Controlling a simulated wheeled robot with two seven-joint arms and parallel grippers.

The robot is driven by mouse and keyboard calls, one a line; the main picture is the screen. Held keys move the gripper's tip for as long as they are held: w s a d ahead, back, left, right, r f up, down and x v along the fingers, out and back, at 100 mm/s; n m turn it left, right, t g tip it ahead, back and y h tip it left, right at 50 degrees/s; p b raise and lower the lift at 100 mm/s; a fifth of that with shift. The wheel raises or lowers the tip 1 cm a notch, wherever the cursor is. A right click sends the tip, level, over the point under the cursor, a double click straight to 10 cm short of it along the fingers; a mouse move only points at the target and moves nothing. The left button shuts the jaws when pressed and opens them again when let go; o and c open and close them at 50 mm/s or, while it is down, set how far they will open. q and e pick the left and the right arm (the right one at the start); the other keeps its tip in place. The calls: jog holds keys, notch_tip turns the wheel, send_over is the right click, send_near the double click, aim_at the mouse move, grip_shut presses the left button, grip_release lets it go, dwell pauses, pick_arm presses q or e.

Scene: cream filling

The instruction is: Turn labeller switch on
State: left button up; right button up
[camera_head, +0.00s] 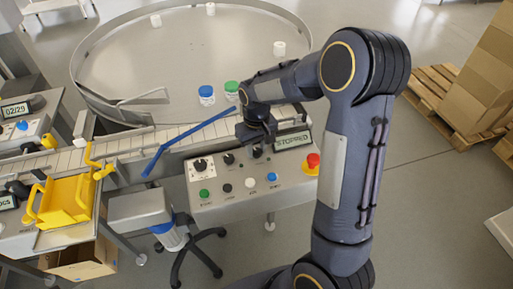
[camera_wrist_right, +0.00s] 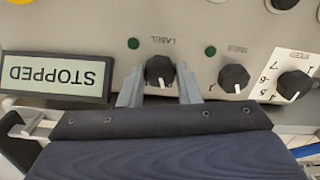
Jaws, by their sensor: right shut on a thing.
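The labeller switch, a black knob (camera_wrist_right: 160,70) under the word LABEL, sits on the grey control panel (camera_head: 240,203). The wrist view is upside down, and the knob's white mark points to the bottom of that picture. My right gripper (camera_head: 257,140) is at the panel's upper part, and in the wrist view its two fingers (camera_wrist_right: 160,88) are shut on the knob from both sides. A dark green lamp (camera_wrist_right: 133,43) is beside the label. The display (camera_wrist_right: 58,75) reads STOPPED. My left gripper is not in view.
Another black knob (camera_wrist_right: 234,78) and the speed dial (camera_wrist_right: 293,84) are beside the labeller switch. A red emergency button (camera_head: 313,160) is at the panel's right. A blue guide rail (camera_head: 190,138) crosses behind. Capped jars (camera_head: 206,96) stand on the round table (camera_head: 180,60).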

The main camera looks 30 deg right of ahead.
aim_at(257, 151)
jog(key=m, duration=0.5)
jog(key=shift+m, duration=2.3)
jog(key=o, duration=1)
jog(key=shift+c, duration=0.2)
notch_tip(257, 151, up, 8)
jog(key=shift+f, duration=0.1)
